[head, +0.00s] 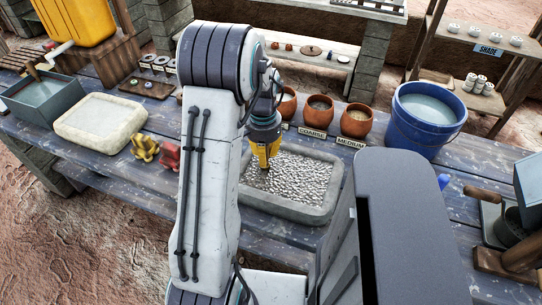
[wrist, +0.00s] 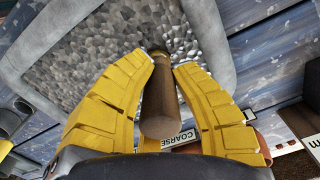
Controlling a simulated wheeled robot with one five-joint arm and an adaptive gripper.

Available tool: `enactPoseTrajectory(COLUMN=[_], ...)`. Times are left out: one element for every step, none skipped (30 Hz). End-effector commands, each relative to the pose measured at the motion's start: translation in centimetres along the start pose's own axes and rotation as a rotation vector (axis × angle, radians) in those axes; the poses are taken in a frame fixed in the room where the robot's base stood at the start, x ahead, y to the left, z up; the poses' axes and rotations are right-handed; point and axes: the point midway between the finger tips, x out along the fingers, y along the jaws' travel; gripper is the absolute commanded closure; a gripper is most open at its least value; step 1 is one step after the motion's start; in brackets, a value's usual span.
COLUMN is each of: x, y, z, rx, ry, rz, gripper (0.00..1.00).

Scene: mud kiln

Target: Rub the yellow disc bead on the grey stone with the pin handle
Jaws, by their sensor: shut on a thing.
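My gripper (head: 264,160) points down over the grey stone (head: 325,205), a trough with a pale rim and a rough pebbled surface. In the wrist view its two yellow fingers (wrist: 162,62) are closed on the brown wooden pin handle (wrist: 160,105). The handle's far end points at the stone (wrist: 85,55). A small brownish-gold bit shows at that end; I cannot tell whether it is the yellow disc bead. Whether anything touches the stone is also unclear.
Clay pots (head: 356,121) with COARSE and MEDIUM labels stand behind the stone. A blue bucket (head: 425,120) is at right. A cream block (head: 100,123), a grey water tray (head: 42,98) and yellow (head: 145,147) and red knobbly pieces (head: 169,157) are at left.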

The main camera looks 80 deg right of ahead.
Motion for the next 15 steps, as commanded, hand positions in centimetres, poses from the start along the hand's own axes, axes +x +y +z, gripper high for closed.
enactPoseTrajectory(x=[0.05, 0.04, 0.04, 0.03, 0.03, 0.03, 0.02, 0.02, 0.01, 0.01, -0.01, -0.05, -0.09, -0.16, -0.27], y=[-0.23, -0.29, -0.34, -0.36, -0.36, -0.35, -0.35, -0.35, -0.34, -0.34, -0.34, -0.34, -0.34, -0.34, -0.34], z=[0.10, 0.11, 0.12, 0.12, 0.12, 0.11, 0.11, 0.10, 0.10, 0.09, 0.09, 0.08, 0.08, 0.07, 0.07], rx=[-0.002, -0.001, -0.001, 0.000, 0.000, 0.000, 0.000, 0.000, 0.000, 0.000, 0.000, 0.000, 0.000, 0.000, 0.000], ry=[-0.001, -0.001, -0.001, -0.001, -0.001, -0.001, -0.001, 0.000, 0.000, 0.000, 0.000, 0.000, 0.000, 0.001, 0.001], rz=[0.001, 0.001, 0.000, 0.000, 0.000, 0.000, 0.000, 0.000, 0.000, 0.000, 0.000, 0.000, 0.000, 0.000, 0.000], gripper=[1.00, 1.00, 1.00, 1.00, 1.00, 1.00, 1.00, 1.00, 1.00, 1.00, 1.00, 1.00, 1.00, 1.00, 1.00])
